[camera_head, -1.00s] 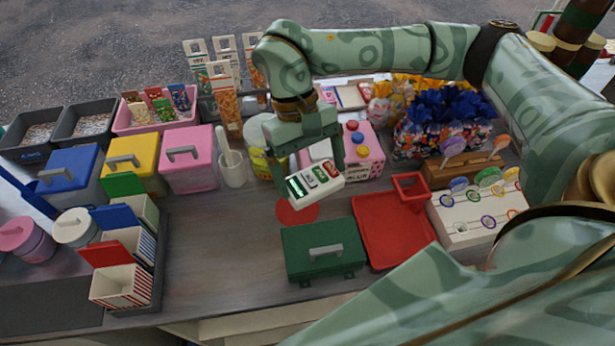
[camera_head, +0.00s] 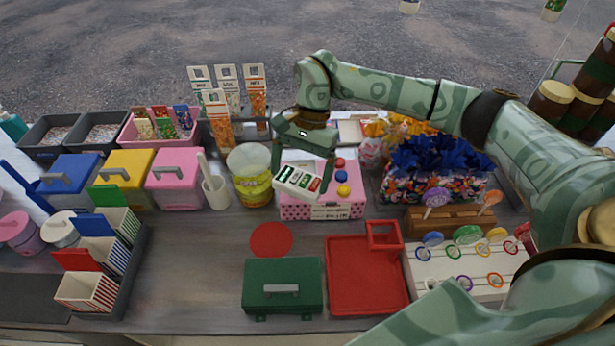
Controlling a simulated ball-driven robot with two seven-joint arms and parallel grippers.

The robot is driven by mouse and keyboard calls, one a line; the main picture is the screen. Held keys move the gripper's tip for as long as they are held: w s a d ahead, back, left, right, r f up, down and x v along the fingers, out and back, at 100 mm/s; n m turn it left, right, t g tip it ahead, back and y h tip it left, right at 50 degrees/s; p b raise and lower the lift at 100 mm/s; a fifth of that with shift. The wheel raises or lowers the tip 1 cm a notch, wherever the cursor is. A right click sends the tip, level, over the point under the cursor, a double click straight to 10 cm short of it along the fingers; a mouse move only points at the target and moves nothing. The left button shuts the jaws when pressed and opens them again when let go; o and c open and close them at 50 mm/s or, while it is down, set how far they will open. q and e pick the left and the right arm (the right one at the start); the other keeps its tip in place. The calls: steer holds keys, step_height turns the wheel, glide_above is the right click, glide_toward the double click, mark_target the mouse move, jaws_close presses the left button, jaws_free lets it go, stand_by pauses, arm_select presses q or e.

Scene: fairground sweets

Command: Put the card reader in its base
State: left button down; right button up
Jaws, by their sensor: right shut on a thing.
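The card reader (camera_head: 298,184) is a pale handheld block with green, red and dark patches on its face. My right gripper (camera_head: 302,172) is shut on it, one finger at each side, and holds it tilted. The reader overlaps the left front of a pink dotted box (camera_head: 348,207) with red, blue and yellow round buttons on its right. I cannot tell whether the reader touches the box. The base is not clearly visible; the gripper and reader cover the left part of the box top. My left gripper is not in view.
A yellow-labelled tub (camera_head: 253,188) stands close left of the pink box. A red disc (camera_head: 271,239), a green case (camera_head: 283,283) and a red tray (camera_head: 365,285) lie nearer. Blue-topped flowery packs (camera_head: 435,165) stand to the right. The counter left of the disc is clear.

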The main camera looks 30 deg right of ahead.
steer(key=w+d+f+m+t, duration=0.3)
steer(key=w+d+m+t, duration=0.25)
steer(key=w+m, duration=0.5)
steer(key=shift+m+g+y, duration=0.3)
steer(key=shift+m+g, duration=0.15)
steer(key=shift+m, duration=0.4)
steer(key=f+b, duration=0.1)
steer(key=s+f+b, duration=0.1)
steer(key=f, duration=0.1)
steer(key=s+f, duration=0.1)
steer(key=shift+f+b, duration=0.4)
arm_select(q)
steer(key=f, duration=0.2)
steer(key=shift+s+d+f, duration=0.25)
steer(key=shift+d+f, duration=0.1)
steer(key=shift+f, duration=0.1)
arm_select(e)
steer(key=shift+f, duration=0.3)
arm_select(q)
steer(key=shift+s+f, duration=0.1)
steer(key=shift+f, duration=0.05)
arm_select(e)
steer(key=shift+f, duration=0.3)
steer(key=o, duration=0.8)
steer(key=shift+c, duration=0.2)
